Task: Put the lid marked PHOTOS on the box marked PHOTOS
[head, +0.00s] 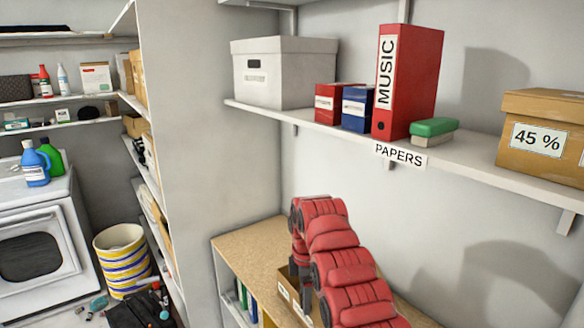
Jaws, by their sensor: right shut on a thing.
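My right arm, red and padded, comes in from the bottom and reaches over the wooden counter top (250,238). My right gripper (302,284) points down at a brown cardboard piece (286,279) with small white labels and is shut on it. The arm hides much of this piece, and I cannot tell whether it is a lid, a box or both. Its labels are too small to read, so I cannot make out the word PHOTOS anywhere. My left gripper is not in view.
Above, a white wall shelf (480,165) marked PAPERS holds a grey lidded box (285,75), a red MUSIC binder (408,80), a green-topped small box (433,131) and a cardboard box marked 45 % (545,135). A striped basket (122,262) and a washing machine (45,235) stand left.

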